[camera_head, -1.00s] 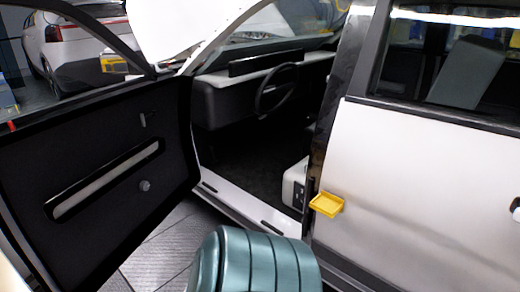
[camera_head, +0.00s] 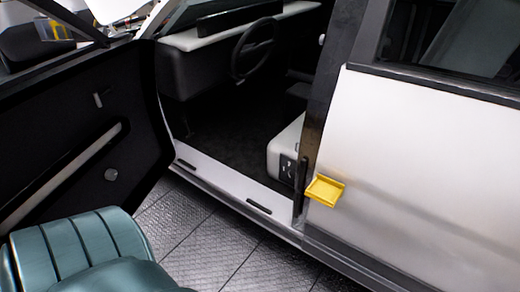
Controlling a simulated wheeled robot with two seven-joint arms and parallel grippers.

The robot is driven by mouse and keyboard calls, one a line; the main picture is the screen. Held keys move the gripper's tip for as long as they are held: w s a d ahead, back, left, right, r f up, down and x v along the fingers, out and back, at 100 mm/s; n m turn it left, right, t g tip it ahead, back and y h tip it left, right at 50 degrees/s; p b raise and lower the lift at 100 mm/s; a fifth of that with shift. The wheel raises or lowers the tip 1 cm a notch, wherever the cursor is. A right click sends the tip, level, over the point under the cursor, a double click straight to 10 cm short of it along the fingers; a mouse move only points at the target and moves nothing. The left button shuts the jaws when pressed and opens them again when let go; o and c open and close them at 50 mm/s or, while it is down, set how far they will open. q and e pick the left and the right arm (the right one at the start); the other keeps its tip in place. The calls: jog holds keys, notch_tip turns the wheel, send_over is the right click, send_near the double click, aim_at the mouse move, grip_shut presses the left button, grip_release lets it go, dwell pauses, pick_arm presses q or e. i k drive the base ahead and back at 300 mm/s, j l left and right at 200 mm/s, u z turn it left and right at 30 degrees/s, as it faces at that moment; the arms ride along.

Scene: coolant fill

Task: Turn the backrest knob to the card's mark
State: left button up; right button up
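Inside the open doorway, the pale side of a seat (camera_head: 283,148) shows beside the door pillar. A dark panel (camera_head: 289,167) with small light details sits low on it; I cannot tell which detail is the backrest knob. No card with a mark can be made out. Neither of my grippers is in view.
The open black door (camera_head: 60,130) fills the left, with a round grey knob (camera_head: 111,174) on it. A teal ribbed padded thing (camera_head: 85,255) stands at bottom left. A yellow tray (camera_head: 325,190) juts from the pale car side. Tiled floor (camera_head: 220,245) before the sill is clear.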

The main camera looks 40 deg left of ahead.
aim_at(290, 177)
jog(key=i+j+u, duration=0.1)
jog(key=j, duration=0.3)
jog(key=i+j+u, duration=0.15)
jog(key=i+j, duration=0.15)
jog(key=i+j+u, duration=0.1)
jog(key=i+j, duration=0.15)
jog(key=j, duration=0.25)
